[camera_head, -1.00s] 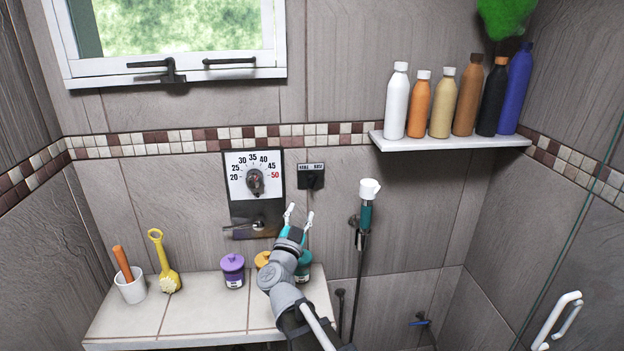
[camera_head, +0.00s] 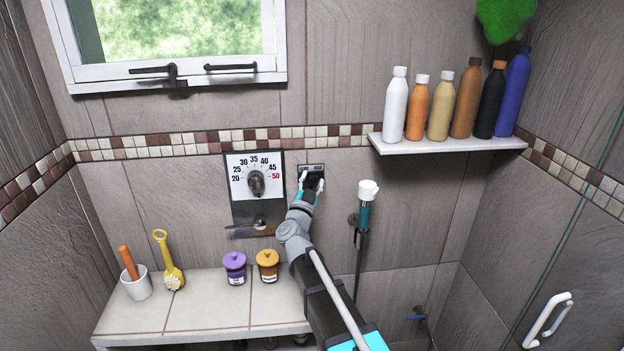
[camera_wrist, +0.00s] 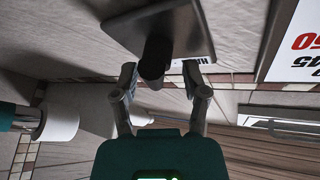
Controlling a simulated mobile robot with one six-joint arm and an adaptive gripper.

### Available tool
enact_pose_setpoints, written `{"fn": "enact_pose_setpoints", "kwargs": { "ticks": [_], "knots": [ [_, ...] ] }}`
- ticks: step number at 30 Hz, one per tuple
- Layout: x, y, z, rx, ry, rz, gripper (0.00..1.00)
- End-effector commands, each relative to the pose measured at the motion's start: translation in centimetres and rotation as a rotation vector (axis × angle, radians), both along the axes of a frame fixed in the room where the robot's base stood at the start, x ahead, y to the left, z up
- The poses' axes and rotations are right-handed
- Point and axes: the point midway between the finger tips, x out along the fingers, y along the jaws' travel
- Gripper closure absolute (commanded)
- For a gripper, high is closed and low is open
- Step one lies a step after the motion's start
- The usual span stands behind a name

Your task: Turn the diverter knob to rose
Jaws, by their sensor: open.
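The diverter is a small dark wall plate (camera_head: 317,171) right of the temperature dial, with a label strip along its top; the lettering is too small to read surely. Its dark knob (camera_wrist: 154,60) stands out from the plate in the wrist view. My gripper (camera_head: 312,180) is at the plate in the head view and hides most of the knob. In the wrist view my gripper (camera_wrist: 163,75) is open, with one finger on each side of the knob's end. Gaps show between the fingers and the knob, so it is not gripped.
A temperature dial (camera_head: 256,177) with a dark knob is close on the left. A hand shower (camera_head: 366,200) hangs close on the right. Two lidded jars (camera_head: 235,265) stand on the tiled bench (camera_head: 205,305). A shelf (camera_head: 450,145) with several bottles is at upper right.

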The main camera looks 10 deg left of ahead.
Motion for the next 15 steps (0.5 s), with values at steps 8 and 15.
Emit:
{"fn": "enact_pose_setpoints", "kwargs": {
  "ticks": [8,15],
  "knots": [
    [0.11,-0.04,0.03,0.000,0.000,0.000,0.42],
    [0.10,-0.03,0.03,0.000,0.000,0.000,0.77]
  ]
}}
